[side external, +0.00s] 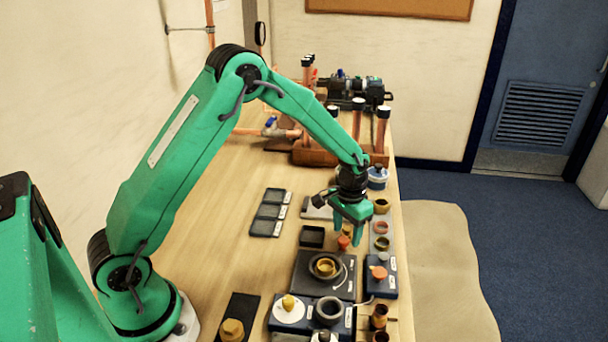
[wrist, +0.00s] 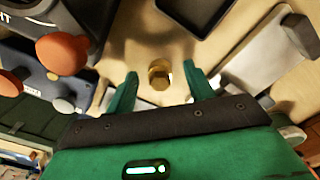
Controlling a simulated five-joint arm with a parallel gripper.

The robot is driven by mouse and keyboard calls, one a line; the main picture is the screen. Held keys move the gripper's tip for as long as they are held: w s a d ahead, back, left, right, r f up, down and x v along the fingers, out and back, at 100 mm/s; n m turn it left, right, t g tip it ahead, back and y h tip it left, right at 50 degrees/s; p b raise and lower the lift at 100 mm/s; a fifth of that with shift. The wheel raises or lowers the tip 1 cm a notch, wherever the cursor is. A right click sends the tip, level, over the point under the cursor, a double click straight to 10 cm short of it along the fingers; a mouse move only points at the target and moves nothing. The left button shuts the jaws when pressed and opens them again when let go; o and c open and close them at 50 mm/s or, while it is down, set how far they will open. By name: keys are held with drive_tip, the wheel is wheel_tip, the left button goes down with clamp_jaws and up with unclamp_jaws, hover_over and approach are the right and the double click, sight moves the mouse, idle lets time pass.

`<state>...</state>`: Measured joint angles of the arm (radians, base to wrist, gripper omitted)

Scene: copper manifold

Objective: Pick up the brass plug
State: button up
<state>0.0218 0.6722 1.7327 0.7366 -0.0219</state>
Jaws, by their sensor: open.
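The brass plug (wrist: 160,74) shows in the wrist view as a small gold hexagonal piece on the pale wooden bench. It lies between the two green fingers of my gripper (wrist: 160,88), a little beyond their tips in the picture. The fingers are apart, and neither visibly touches the plug. In the side external view my gripper (side external: 347,236) points down low over the right part of the bench. I cannot make out the plug there.
Orange-red knobbed parts (wrist: 62,52) stand close left of my gripper in the wrist view. A dark tray (wrist: 194,12) lies above the plug there. In the side view, a black square tray (side external: 311,237) and a dark fixture (side external: 308,284) with a ring are nearby.

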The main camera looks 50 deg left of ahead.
sight(348, 230)
idle(0.3)
drive_tip(key=c, duration=1.1)
drive_tip(key=shift+r, duration=0.1)
drive_tip(key=shift+r, duration=0.55)
drive_tip(key=r, duration=0.3)
drive_tip(key=shift+s+d+r, duration=0.1)
drive_tip(key=shift+d, duration=0.15)
drive_tip(key=s+d+r, duration=0.2)
drive_tip(key=d, duration=0.1)
drive_tip(key=s+d+r, duration=0.2)
drive_tip(key=d, duration=0.1)
drive_tip(key=s+d+r, duration=0.2)
drive_tip(key=d, duration=0.1)
drive_tip(key=shift+d+r, duration=0.2)
drive_tip(key=shift+r, duration=0.05)
